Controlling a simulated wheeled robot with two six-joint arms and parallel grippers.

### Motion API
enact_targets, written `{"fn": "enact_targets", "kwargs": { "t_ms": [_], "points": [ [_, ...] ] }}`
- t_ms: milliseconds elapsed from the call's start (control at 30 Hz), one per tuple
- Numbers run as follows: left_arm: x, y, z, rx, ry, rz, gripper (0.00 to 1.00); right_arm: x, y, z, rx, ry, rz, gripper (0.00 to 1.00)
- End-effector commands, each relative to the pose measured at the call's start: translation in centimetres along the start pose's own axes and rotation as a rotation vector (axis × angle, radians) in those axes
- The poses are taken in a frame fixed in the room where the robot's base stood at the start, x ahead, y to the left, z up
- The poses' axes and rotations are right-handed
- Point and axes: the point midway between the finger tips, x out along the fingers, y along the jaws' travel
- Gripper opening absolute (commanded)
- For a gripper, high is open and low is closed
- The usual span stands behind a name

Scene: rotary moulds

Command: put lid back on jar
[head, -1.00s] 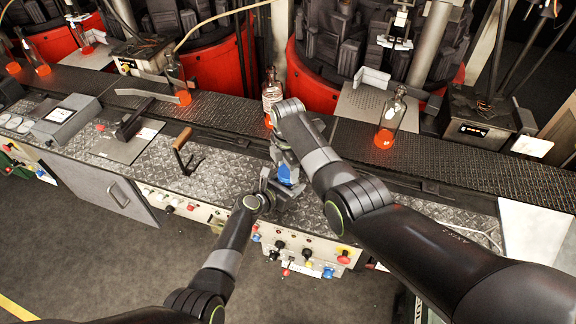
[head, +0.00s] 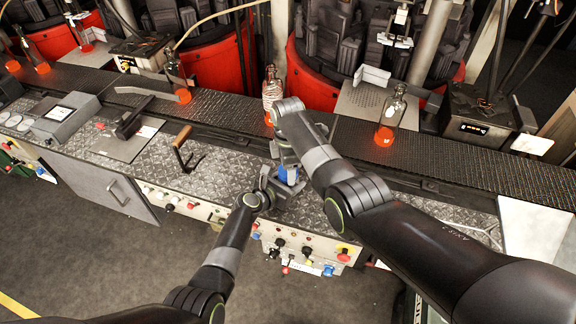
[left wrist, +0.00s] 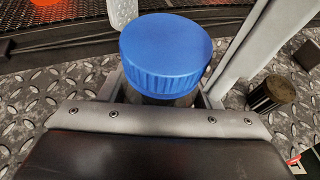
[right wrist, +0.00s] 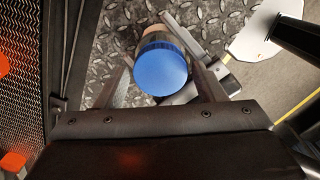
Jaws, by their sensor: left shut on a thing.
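A jar with a blue ribbed lid (head: 289,173) is over the metal ledge, partly hidden by my grippers. My left gripper (head: 274,182) is shut on the jar body below the lid. In the left wrist view the lid (left wrist: 165,55) sits upright on top of the jar, whose body (left wrist: 168,99) is mostly hidden. My right gripper (right wrist: 162,68) is open, with one finger on each side of the lid (right wrist: 161,71). Gaps show between the lid and these fingers. I cannot tell whether the lid is fully seated.
A conveyor (head: 460,168) runs behind the ledge, carrying bottles with orange bottoms, such as one at the right (head: 390,117). A wooden-handled lever (head: 183,140) stands left of the grippers. A dark cylinder (left wrist: 271,92) stands near the jar. Control knobs (head: 290,245) line the front panel.

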Motion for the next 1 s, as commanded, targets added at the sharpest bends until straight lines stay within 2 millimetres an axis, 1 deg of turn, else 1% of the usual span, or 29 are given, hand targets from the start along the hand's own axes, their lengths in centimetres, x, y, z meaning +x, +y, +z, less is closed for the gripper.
{"fn": "enact_targets", "kwargs": {
  "t_ms": [33, 67, 300, 367, 533, 667, 767, 967, 1000],
  "points": [
    [0.0, 0.0, -0.1, 0.000, 0.001, 0.000, 0.00, 0.0, 0.0, 0.0, 0.000, 0.000, 0.000, 0.70],
    [0.0, 0.0, -0.1, 0.000, 0.001, 0.000, 0.00, 0.0, 0.0, 0.0, -0.001, 0.000, 0.000, 0.72],
    [0.0, 0.0, -0.1, 0.000, 0.001, 0.000, 0.00, -0.1, 0.0, 0.0, -0.001, 0.000, -0.001, 0.72],
    [0.0, 0.0, -0.1, 0.000, 0.001, 0.000, 0.00, -0.5, 0.0, 0.0, -0.001, 0.001, 0.000, 0.72],
    [0.0, 0.0, -0.1, 0.000, 0.001, 0.000, 0.00, -2.9, 0.1, 0.0, -0.001, 0.001, 0.003, 0.72],
    [0.0, 0.0, -0.1, 0.000, 0.001, 0.000, 0.00, -4.1, 0.0, 0.0, -0.001, 0.001, 0.000, 0.72],
    [0.0, 0.0, -0.1, 0.000, 0.001, 0.000, 0.00, -4.5, 0.0, 0.0, -0.001, 0.000, 0.000, 0.72],
    [0.0, 0.0, -0.1, 0.000, 0.001, 0.000, 0.00, -4.5, 0.0, 0.0, -0.001, 0.000, -0.001, 0.72],
    [0.0, 0.0, -0.1, 0.000, 0.001, 0.000, 0.00, -4.5, 0.0, 0.0, -0.002, 0.000, -0.001, 0.69]
  ]
}}
